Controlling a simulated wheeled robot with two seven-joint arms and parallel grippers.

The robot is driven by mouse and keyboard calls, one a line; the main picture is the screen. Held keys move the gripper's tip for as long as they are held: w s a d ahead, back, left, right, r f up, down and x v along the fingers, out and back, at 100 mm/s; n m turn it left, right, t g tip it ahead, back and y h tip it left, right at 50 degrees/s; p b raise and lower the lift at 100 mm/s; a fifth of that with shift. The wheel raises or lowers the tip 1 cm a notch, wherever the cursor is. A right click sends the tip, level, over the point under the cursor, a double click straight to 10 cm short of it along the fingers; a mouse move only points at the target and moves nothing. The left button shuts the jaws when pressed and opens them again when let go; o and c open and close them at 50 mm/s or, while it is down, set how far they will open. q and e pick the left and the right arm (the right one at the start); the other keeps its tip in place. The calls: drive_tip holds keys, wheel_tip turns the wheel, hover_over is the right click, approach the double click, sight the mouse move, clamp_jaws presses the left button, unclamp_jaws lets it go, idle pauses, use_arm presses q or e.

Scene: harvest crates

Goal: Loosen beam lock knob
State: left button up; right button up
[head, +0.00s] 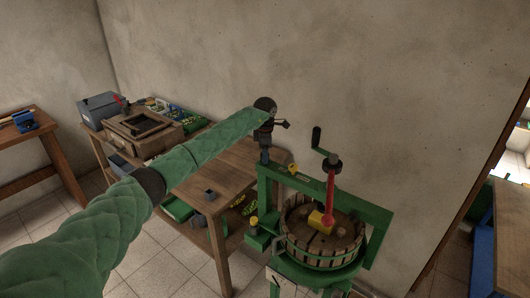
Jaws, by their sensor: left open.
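A green fruit press (376,222) stands at the right of centre, with a slatted wooden basket (350,247), a red screw (331,195) and a black crank (318,140). A small yellow knob (292,169) sits on its green top beam (310,184). A second yellow knob (254,221) is on the lower left bracket; I cannot tell which one is the beam lock knob. My left gripper (265,156) is open, pointing down near the beam's left end, apart from the upper knob. My right gripper is not in view.
A wooden table (225,180) stands behind and left of the press, with a small dark cup (209,194) on it. A wooden box (144,130), a grey box (101,108) and fruit crates (182,116) are at the back left. The wall is close behind the press.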

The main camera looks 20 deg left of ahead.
use_arm(q)
drive_tip(key=shift+s+f, duration=0.1)
drive_tip(key=shift+f, duration=0.4)
drive_tip(key=shift+r, duration=0.1)
drive_tip(key=c, duration=1)
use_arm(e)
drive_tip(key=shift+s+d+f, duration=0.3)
use_arm(q)
drive_tip(key=shift+o, duration=0.2)
